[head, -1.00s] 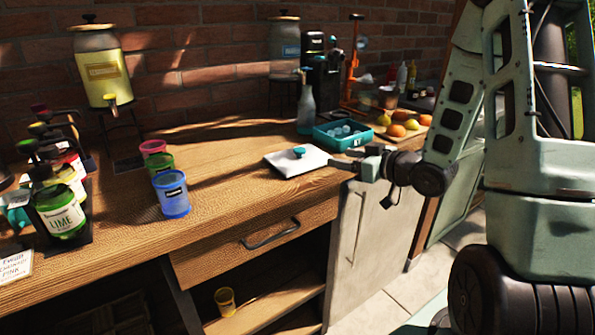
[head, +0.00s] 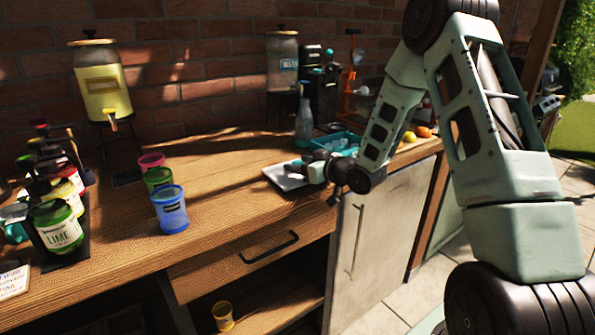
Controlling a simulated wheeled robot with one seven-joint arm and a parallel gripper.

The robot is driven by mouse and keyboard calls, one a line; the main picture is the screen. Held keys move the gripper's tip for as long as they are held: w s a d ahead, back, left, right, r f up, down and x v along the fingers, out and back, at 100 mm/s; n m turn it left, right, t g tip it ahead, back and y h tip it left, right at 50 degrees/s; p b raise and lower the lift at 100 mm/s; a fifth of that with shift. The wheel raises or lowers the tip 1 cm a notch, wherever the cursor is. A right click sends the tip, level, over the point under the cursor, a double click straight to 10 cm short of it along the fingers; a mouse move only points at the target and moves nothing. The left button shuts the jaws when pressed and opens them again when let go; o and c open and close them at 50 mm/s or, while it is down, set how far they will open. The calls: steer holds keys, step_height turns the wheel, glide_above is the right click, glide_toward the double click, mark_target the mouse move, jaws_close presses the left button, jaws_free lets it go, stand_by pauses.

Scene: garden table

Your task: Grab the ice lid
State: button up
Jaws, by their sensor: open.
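The ice lid (head: 280,178) is a flat pale square on the wooden counter, right of the cups. Its right part and most of its teal knob are hidden behind my gripper (head: 303,168). My gripper is open and low over the lid, with its fingers at the knob's place. I cannot tell whether the fingers touch the knob or stand around it. The teal ice bin (head: 318,144) with pale ice cubes is just behind the lid, partly hidden by my arm.
Blue (head: 170,210), green and pink cups stand left of the lid. A rack of bottles (head: 58,228) is at the far left. A spray bottle (head: 304,120) and a drink dispenser (head: 283,70) stand behind the bin. The counter between cups and lid is clear.

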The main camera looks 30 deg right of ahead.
steer(key=shift+x, duration=0.8)
steer(key=c, duration=1)
